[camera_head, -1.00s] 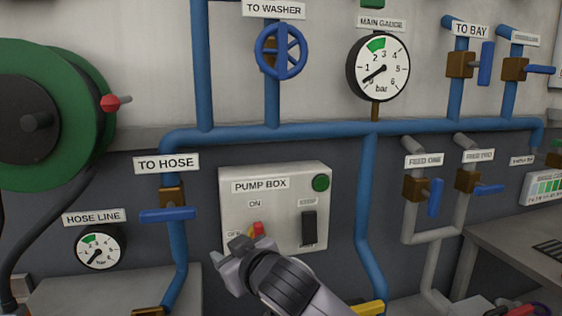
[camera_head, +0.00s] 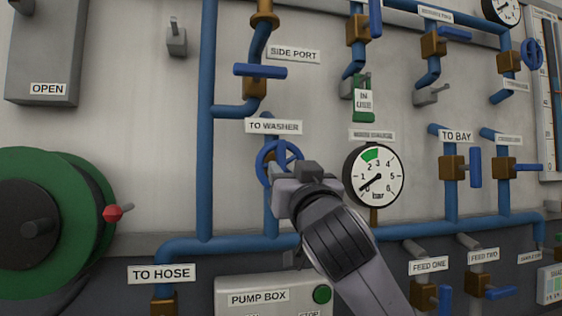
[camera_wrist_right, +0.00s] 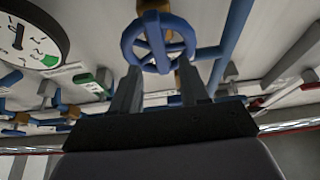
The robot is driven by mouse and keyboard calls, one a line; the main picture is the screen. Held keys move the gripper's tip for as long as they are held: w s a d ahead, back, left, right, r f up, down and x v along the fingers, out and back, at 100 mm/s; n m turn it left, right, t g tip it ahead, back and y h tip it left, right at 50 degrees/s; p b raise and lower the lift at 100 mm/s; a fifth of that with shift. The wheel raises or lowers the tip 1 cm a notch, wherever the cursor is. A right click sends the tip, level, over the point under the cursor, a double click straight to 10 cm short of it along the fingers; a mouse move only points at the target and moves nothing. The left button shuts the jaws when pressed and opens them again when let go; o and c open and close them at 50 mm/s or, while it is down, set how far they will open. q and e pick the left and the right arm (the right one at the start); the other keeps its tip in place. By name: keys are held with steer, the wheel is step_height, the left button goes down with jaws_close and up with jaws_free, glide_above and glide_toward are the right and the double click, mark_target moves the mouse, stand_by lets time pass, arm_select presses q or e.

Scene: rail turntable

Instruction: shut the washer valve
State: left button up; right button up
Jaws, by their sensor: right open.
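The washer valve is a blue spoked handwheel (camera_head: 266,160) on a brown body, on a vertical blue pipe under the "TO WASHER" label (camera_head: 273,126). My right gripper (camera_head: 290,172) is in front of it in the head view and hides its lower right part. In the right wrist view the handwheel (camera_wrist_right: 158,42) shows whole, ahead of and roughly between the two fingertips. My right gripper (camera_wrist_right: 158,82) is open, with nothing between its fingers. I cannot tell whether a finger touches the wheel. My left gripper is not in view.
The main gauge (camera_head: 374,175) is close to the right of my right gripper, its needle near 0. The side port valve (camera_head: 260,70) is above. The pump box (camera_head: 265,300) is below, and the green hose reel (camera_head: 85,210) is at the left.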

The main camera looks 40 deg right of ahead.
mark_target(283, 161)
steer(key=p+x, duration=0.2)
steer(key=x, duration=0.3)
steer(key=shift+w+d+r, duration=0.2)
steer(key=shift+w+d, duration=0.15)
steer(key=shift+w, duration=0.3)
steer(key=shift+c, duration=0.3)
jaws_close()
